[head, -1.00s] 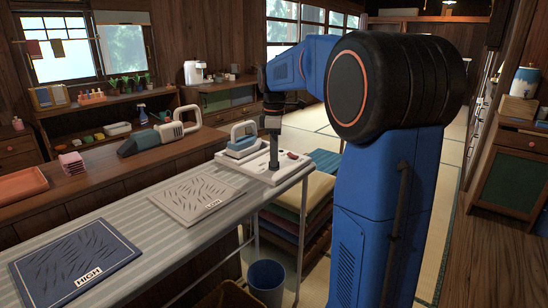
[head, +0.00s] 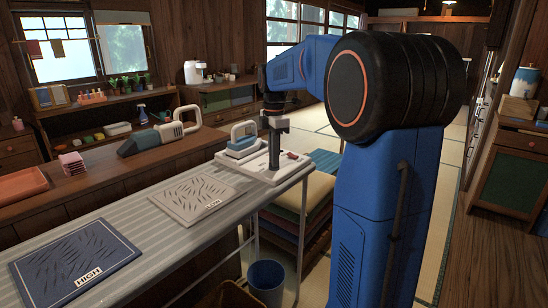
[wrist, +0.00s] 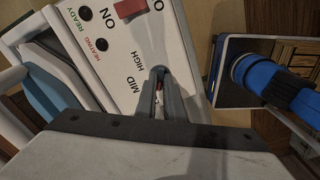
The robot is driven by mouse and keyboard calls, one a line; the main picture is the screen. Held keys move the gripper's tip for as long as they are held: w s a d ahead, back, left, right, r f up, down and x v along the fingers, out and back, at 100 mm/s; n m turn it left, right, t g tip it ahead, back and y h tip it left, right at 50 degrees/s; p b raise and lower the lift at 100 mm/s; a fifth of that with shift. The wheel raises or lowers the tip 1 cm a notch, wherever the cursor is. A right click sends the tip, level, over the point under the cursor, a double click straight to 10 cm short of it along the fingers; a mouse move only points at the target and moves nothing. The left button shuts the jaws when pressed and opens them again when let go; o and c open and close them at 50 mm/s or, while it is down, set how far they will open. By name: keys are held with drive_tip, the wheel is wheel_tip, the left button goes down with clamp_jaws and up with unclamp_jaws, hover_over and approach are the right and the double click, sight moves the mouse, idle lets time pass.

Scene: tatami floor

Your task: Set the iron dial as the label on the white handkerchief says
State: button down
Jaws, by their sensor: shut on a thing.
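The white handkerchief (head: 192,198) lies flat on the ironing table, with a small label (head: 206,205) that appears to read HIGH. The iron (head: 243,143) rests on a white base (head: 228,164) at the table's far end. My gripper (head: 274,164) points down onto this base, right of the iron. In the wrist view, my gripper (wrist: 160,80) is shut on the dial, which the fingers almost wholly hide. The printed words HIGH (wrist: 137,57) and MID (wrist: 134,86) show left of the fingers. Where the dial points cannot be seen.
A dark blue handkerchief (head: 75,261) with a HIGH label lies at the table's near end. A red switch (wrist: 129,8) marked ON sits on the base. Folded cushions (head: 305,205) and a blue bucket (head: 267,278) stand beside the table.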

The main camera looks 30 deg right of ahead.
drive_tip(key=c, duration=1.9)
unclamp_jaws()
drive_tip(key=shift+o, duration=0.2)
drive_tip(key=shift+r, duration=0.1)
wheel_tip(320, 180, up, 17)
drive_tip(key=shift+r, duration=0.1)
drive_tip(key=s+a+f+m+t, duration=0.1)
drive_tip(key=s+a+f+m, duration=0.35)
drive_tip(key=s, duration=0.35)
drive_tip(key=s+a+f+m+t, duration=0.1)
drive_tip(key=s+a+f+m, duration=0.2)
drive_tip(key=s+a+f, duration=0.3)
drive_tip(key=s+a+f+m+t, duration=0.2)
drive_tip(key=s+a+f+m, duration=0.3)
drive_tip(key=s+f, duration=1.2)
drive_tip(key=m, duration=0.3)
drive_tip(key=shift+f+m+t, duration=0.35)
drive_tip(key=shift+t, duration=0.05)
